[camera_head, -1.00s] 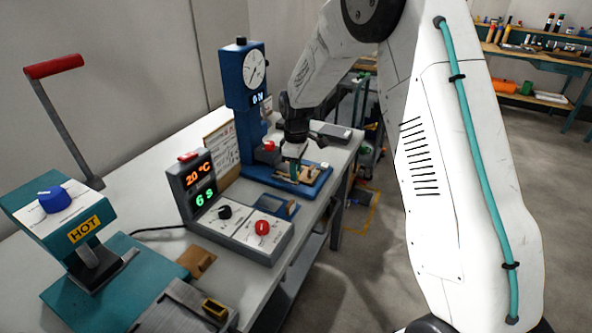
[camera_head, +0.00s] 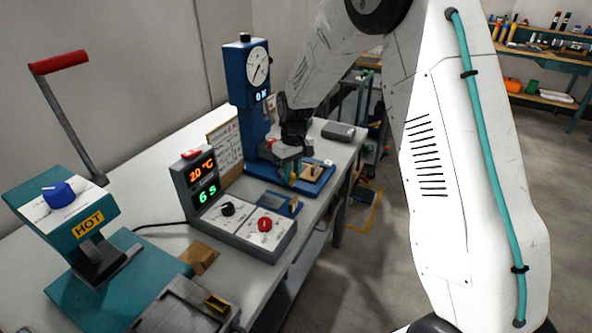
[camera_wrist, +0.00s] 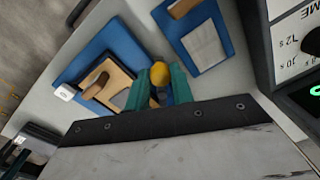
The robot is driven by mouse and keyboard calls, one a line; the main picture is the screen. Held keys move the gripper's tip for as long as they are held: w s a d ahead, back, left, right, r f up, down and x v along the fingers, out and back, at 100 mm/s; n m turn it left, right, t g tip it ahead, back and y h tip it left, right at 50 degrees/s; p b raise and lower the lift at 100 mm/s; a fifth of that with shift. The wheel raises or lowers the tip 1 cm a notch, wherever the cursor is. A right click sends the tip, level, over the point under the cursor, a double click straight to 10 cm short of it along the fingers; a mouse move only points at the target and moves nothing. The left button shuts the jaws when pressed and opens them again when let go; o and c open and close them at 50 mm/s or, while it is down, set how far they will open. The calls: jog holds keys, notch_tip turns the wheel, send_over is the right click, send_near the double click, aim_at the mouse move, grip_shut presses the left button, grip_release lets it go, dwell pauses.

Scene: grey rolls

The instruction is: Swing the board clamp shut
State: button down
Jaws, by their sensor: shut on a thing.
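The blue test stand (camera_head: 258,120) has a wooden board fixture (camera_head: 313,169) on its base. In the wrist view the fixture (camera_wrist: 117,75) carries a brown piece (camera_wrist: 97,85) and a grey plate. A yellow knob (camera_wrist: 160,74), which looks like the end of the clamp handle, sits between the teal fingers of my gripper (camera_wrist: 161,88). My gripper is shut on it, at the side of the fixture. The clamp's arm is mostly hidden by my fingers and wrist. In the head view my gripper (camera_head: 292,177) is low over the near side of the stand's base.
A small blue plate with a grey panel (camera_wrist: 204,46) lies close beside the base. The timer box (camera_head: 245,220) with dials stands nearer. A hot press (camera_head: 75,215) with a red-handled lever is at the left. A dark grey box (camera_head: 338,131) lies beyond the stand.

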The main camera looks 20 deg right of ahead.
jog(key=a+m, duration=0.1)
jog(key=m, duration=0.1)
jog(key=a+m, duration=0.1)
jog(key=m, duration=0.1)
jog(key=shift+a, duration=0.15)
jog(key=shift+w+a+m, duration=0.2)
jog(key=shift+a+m, duration=0.25)
jog(key=shift+m, duration=0.7)
jog(key=shift+w+a+m, duration=0.15)
jog(key=shift+a+m, duration=0.25)
jog(key=shift+m, duration=0.75)
jog(key=shift+r, duration=0.1)
jog(key=c, duration=1.2)
grip_release()
notch_tip(320, 180, up, 8)
jog(key=shift+d, duration=0.2)
jog(key=shift+s, duration=0.1)
